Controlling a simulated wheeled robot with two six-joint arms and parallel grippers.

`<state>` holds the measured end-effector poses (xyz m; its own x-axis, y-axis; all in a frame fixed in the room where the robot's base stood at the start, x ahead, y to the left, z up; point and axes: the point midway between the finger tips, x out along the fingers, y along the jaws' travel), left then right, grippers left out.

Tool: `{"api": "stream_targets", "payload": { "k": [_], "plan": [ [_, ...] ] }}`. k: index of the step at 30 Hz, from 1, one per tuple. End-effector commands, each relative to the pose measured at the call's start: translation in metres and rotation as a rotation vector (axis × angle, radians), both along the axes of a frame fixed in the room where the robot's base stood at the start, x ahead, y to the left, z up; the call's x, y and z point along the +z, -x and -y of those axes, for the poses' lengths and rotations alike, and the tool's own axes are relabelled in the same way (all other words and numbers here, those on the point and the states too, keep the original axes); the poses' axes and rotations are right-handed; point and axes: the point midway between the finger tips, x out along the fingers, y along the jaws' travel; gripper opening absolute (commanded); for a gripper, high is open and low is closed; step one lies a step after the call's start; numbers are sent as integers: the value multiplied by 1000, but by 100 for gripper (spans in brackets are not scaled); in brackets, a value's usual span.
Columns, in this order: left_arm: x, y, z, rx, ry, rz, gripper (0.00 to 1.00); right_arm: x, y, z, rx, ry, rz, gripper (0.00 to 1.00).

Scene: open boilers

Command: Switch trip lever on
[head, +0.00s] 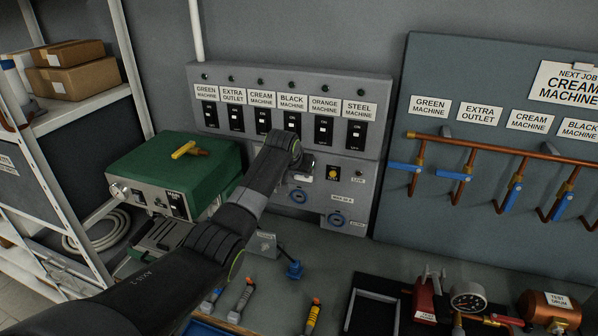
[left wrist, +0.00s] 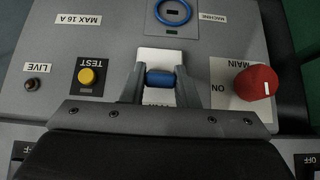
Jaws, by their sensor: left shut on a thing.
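The grey control panel (head: 380,80) stands against the wall at the back of the bench. In the left wrist view, which shows it upside down, a small blue lever handle (left wrist: 160,79) sits in front of a white plate (left wrist: 160,57). I take it for the trip lever, but its label is hidden. My left gripper (left wrist: 160,88) is shut on this blue handle, with one finger on each side. In the head view my left arm covers the lever and most of the fingers. My right gripper is not in view.
A red MAIN knob (left wrist: 257,83) and a yellow TEST button (left wrist: 90,76) flank the gripper. Several black machine switches (head: 324,131) line the panel above. A green box (head: 168,166) stands left. A red device and a gauge (head: 468,298) stand on the bench.

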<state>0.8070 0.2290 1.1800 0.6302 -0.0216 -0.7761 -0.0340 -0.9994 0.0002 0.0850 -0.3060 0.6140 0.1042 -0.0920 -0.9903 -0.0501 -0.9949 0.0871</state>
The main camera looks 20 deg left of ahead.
Motion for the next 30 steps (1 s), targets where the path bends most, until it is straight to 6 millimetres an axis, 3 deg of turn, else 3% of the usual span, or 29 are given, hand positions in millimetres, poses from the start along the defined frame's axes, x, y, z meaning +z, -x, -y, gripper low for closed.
{"api": "stream_targets", "payload": {
  "k": [1, 6, 19, 30],
  "plan": [
    [-1, 0, 0, 0, 0, -3, 30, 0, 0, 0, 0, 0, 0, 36],
    [-1, 0, 0, 0, 0, -2, 49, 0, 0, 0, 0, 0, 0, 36],
    [5, 3, 0, 0, 0, 2, 49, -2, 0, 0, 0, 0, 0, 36],
    [36, 30, -2, 0, 0, 4, 49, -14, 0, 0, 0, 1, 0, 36]
  ]
}}
